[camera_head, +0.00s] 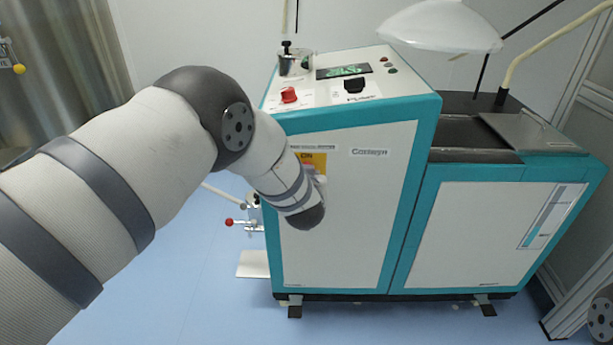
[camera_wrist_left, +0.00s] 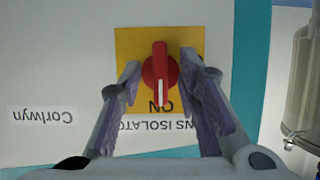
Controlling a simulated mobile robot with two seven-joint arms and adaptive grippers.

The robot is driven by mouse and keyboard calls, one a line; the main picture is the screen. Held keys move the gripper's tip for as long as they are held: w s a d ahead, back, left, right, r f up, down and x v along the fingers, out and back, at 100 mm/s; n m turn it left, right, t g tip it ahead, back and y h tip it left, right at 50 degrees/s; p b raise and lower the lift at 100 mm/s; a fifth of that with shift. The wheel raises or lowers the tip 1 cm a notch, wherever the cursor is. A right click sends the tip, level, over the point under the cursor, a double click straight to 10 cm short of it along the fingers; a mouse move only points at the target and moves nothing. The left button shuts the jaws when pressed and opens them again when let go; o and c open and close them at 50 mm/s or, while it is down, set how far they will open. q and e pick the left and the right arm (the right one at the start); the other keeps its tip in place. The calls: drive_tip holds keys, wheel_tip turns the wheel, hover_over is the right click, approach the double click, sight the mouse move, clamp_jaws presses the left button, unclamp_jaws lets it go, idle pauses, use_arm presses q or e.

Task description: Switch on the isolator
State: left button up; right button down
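The isolator is a red rotary knob (camera_wrist_left: 160,70) on a yellow plate (camera_wrist_left: 130,42), on the machine's white front panel. In the left wrist view the lettering is upside down, and the knob's white mark points down at the word "ON". My left gripper (camera_wrist_left: 160,68) is open, with one finger on each side of the knob. Small gaps show between fingers and knob; the right finger is very close to it. In the head view the yellow plate (camera_head: 318,158) shows partly behind my left wrist, which hides most of the knob and gripper. My right gripper is out of view.
The teal and white machine (camera_head: 345,230) stands on a blue floor. Its top carries a red button (camera_head: 289,95), a black switch (camera_head: 355,86) and a small display (camera_head: 343,71). A red-tipped lever (camera_head: 230,222) sticks out at its left side. A white lamp shade (camera_head: 440,25) hangs above.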

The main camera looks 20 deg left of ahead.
use_arm(q)
drive_tip(key=shift+s, duration=0.1)
drive_tip(key=v, duration=1.2)
